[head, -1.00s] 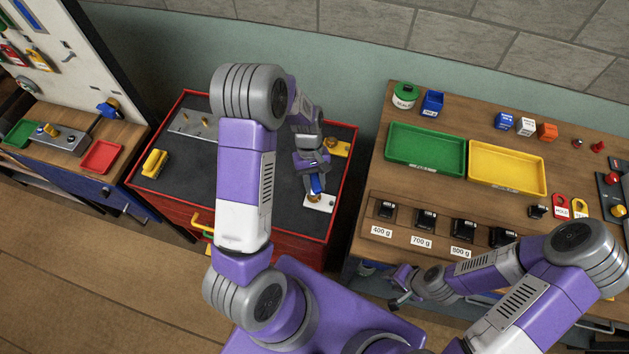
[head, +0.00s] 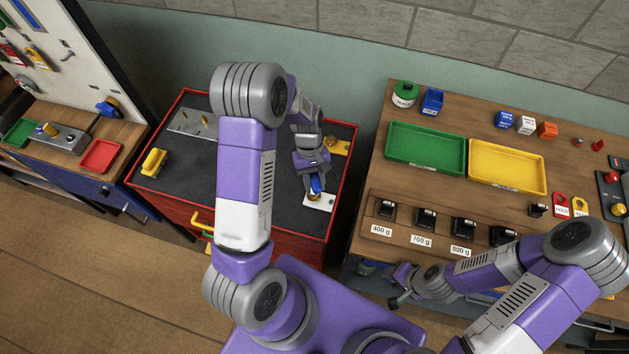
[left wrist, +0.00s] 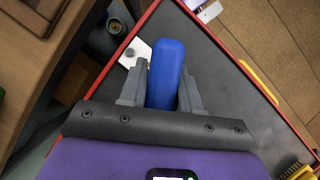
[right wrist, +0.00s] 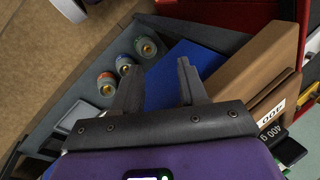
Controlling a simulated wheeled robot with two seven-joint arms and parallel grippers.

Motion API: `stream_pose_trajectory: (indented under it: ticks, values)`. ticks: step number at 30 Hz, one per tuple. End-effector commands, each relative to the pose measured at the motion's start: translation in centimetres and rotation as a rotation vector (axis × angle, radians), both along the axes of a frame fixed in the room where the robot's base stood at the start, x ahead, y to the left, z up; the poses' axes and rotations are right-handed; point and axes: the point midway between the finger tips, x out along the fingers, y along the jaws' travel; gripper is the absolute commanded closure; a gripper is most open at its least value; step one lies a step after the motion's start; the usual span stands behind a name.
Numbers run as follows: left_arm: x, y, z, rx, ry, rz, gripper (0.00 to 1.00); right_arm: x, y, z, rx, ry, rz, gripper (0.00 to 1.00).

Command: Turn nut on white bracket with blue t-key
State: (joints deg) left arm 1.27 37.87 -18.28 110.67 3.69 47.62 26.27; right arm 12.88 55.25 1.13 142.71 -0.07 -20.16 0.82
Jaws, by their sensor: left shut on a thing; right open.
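The white bracket (head: 327,202) lies flat on the dark top of the red cabinet, near its right edge. A brass-coloured nut (head: 314,197) shows in part at its left end, under the tool. My left gripper (head: 316,178) is shut on the blue t-key (head: 318,185) and holds it over the nut. In the left wrist view the key's blue handle (left wrist: 166,75) sits between the fingers and the bracket (left wrist: 134,54) shows behind it. The handle hides the nut there, so I cannot tell how deep the key sits. My right gripper (head: 398,301) is open and empty, low in front of the right bench.
On the cabinet top (head: 190,165) are a yellow brush (head: 154,162), a grey plate with brass studs (head: 192,122) and a yellow bracket (head: 337,147). The right bench carries a green tray (head: 425,148), a yellow tray (head: 507,168) and several black weights (head: 425,217).

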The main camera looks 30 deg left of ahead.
Motion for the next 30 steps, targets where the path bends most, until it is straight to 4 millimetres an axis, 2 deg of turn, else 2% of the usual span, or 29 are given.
stream_pose_trajectory:
  ticks: [14, 30]
  values:
    - [0.03, 0.0, -0.01, -0.001, -0.001, 0.0, 1.0, -0.01, 0.0, 0.03, 0.0, 0.0, 0.0, 0.57]
    - [0.04, 0.0, -0.93, 0.0, -0.001, 0.0, 1.0, -0.01, 0.0, -0.66, 0.0, 0.0, 0.0, 0.57]
